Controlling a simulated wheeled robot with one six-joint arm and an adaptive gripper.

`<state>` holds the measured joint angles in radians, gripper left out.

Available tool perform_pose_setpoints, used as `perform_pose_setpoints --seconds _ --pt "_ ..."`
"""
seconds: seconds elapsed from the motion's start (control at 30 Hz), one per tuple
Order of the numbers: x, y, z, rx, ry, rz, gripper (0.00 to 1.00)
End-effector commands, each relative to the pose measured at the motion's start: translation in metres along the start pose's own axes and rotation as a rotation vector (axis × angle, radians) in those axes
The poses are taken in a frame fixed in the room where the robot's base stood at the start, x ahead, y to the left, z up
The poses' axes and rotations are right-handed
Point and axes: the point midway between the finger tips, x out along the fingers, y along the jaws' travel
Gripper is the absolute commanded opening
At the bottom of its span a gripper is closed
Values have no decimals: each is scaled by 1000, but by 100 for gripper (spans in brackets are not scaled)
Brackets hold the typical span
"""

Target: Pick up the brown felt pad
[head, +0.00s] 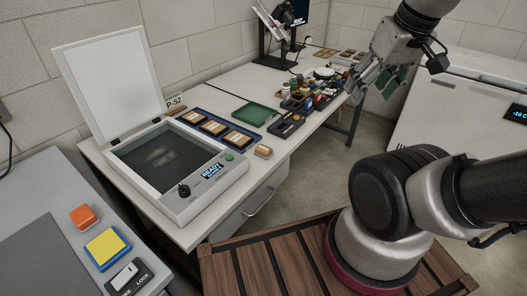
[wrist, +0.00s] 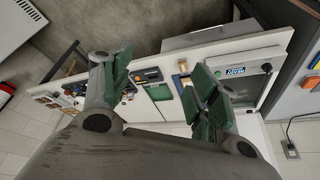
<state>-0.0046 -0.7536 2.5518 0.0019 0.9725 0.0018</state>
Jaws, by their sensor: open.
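I cannot pick out the brown felt pad for certain. A small tan block (head: 263,151) lies on the white table (head: 232,187), right of the scanner-like box; in the wrist view a small tan piece (wrist: 183,66) shows near the fingers. Small brown pieces (head: 325,54) lie at the table's far end, too small to identify. My gripper (head: 376,82) is open and empty, raised near the table's right edge by the crowded small items. In the wrist view its green-padded fingers (wrist: 162,75) stand wide apart, with the table beyond.
The scanner-like box (head: 165,213) has its lid raised. A blue tray (head: 247,147) of tan pieces, a green tray (head: 253,114) and dark bins (head: 287,127) fill the table. A monitor stand (head: 262,45) is behind. A white chest (head: 455,105) stands right; bare floor lies between.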

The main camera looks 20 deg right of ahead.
Motion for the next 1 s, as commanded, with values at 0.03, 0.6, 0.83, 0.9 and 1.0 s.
perform_pose_setpoints --seconds 0.03,0.6,0.83,0.9,1.0 --pt "4 -1 0 -5 -20 -2 61" --pt "186 -96 -41 -85 -408 -254 61" --pt "275 -134 -66 -201 -308 -336 61" --pt "299 -140 -80 -255 -239 -333 61" --pt "313 -141 -105 -338 -126 -307 61"
